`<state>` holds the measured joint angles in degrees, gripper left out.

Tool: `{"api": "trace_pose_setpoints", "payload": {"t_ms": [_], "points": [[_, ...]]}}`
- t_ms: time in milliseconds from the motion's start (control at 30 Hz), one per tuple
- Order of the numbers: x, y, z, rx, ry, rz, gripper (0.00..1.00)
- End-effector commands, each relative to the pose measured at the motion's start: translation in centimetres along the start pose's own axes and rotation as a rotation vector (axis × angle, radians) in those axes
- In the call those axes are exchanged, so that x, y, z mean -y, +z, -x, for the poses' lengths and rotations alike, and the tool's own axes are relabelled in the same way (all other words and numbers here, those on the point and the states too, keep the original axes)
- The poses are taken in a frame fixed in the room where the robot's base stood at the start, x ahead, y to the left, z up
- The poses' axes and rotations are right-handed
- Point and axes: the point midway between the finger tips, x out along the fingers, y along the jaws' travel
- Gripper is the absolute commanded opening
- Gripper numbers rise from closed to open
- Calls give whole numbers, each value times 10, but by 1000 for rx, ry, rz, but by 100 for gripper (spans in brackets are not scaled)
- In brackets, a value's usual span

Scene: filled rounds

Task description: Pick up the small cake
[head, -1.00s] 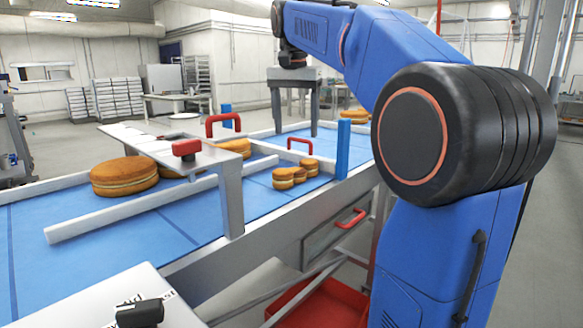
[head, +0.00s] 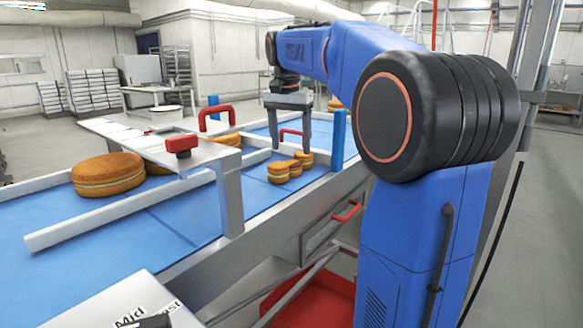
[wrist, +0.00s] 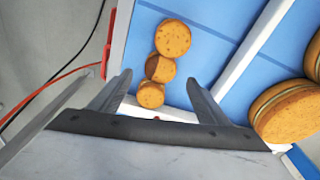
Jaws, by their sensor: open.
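Several brown round cakes with a pale filling lie on the blue conveyor belt (head: 180,228). Three small ones stand in a close row: front (head: 278,173), middle (head: 294,168) and back (head: 304,158). In the wrist view they show as an upper cake (wrist: 172,38), a middle one (wrist: 160,68) and a lower one (wrist: 150,96), the upper looking widest. My gripper (head: 290,142) is open and empty, pointing down beyond and above the row. In the wrist view the lower two appear between the fingers (wrist: 158,78); the height gap is unclear.
A large cake (head: 108,174) lies left beyond the white divider rail (head: 130,205). A grey bridge (head: 232,190) with red handles spans the belt. A blue post (head: 338,140) stands at the belt's right edge. A red bin (head: 310,300) sits below.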

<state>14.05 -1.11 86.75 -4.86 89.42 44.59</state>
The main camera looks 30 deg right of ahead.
Motion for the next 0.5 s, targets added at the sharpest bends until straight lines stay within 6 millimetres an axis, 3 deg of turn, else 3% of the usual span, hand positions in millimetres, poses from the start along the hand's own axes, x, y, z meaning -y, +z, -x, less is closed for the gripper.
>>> {"api": "trace_pose_setpoints", "payload": {"t_ms": [267,500], "points": [[0,0,-18,1,1,0,70],[1,1,-50,1,2,0,70]]}}
